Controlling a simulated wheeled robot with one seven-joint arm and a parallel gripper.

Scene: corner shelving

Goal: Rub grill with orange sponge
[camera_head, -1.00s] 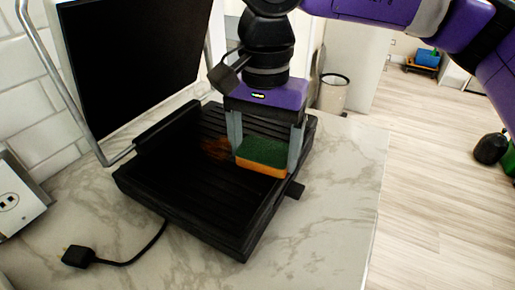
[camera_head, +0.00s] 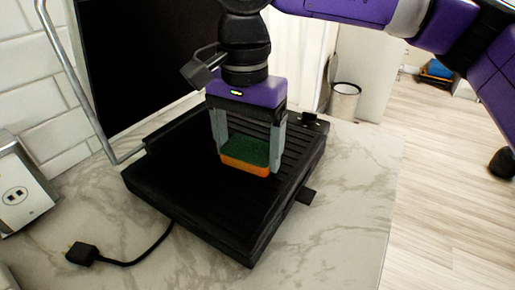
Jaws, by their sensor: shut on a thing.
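The black open grill (camera_head: 215,205) lies on the marble counter, its ridged plate facing up and its lid (camera_head: 140,60) raised at the back left. The orange sponge (camera_head: 245,168) has a green top and an orange lower side. My gripper (camera_head: 247,160) points down and is shut on the sponge, one grey finger on each side. The sponge is over the middle of the ridged plate, at or very near its surface; I cannot tell whether it touches. The plate behind my gripper is partly hidden.
A black power plug (camera_head: 82,253) with its cord lies on the counter at the front left. A wall outlet (camera_head: 15,195) is at the left edge. The marble counter (camera_head: 350,180) is clear to the right of the grill. A bin (camera_head: 344,101) stands on the floor beyond.

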